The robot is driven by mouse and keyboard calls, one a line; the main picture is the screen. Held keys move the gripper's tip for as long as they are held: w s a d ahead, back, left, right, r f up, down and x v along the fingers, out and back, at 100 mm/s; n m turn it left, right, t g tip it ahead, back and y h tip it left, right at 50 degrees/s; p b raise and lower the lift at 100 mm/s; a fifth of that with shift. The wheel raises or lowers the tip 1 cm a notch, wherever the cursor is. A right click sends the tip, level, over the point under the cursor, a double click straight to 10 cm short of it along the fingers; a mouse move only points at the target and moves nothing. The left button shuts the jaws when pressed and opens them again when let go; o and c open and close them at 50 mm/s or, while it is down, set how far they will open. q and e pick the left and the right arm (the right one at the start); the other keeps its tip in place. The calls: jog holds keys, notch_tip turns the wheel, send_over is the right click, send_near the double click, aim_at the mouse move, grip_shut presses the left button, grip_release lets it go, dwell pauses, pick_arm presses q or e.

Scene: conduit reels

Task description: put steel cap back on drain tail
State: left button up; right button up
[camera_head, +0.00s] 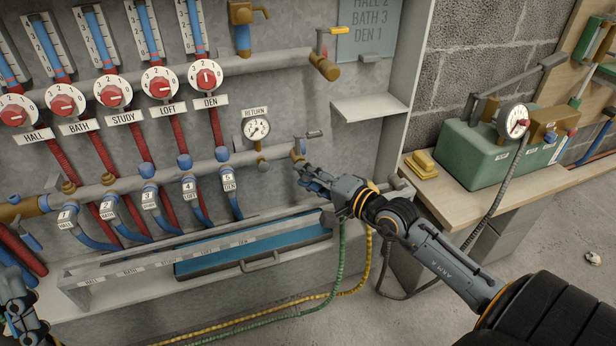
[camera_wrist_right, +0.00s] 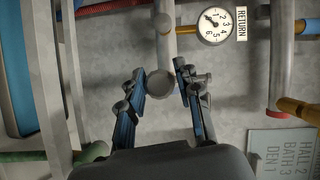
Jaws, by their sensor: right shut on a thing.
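The cap lines up with the end of the grey pipe (camera_wrist_right: 164,45), which I take as the drain tail. I cannot tell whether the cap is seated on it or just in front. In the head view the fingers hide the cap. My left gripper (camera_head: 22,318) is at the lower left edge, partly cut off.
The RETURN gauge (camera_head: 256,129) hangs close to the right gripper. A grey shelf (camera_head: 372,106) juts out above right. A trough with a blue inside (camera_head: 255,245) lies below. A green box (camera_head: 485,150) stands on the bench (camera_head: 452,192) at right. Green and yellow hoses cross the floor.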

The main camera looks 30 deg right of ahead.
jog(key=o, duration=1.2)
jog(key=shift+o, duration=0.2)
jog(key=v, duration=1.2)
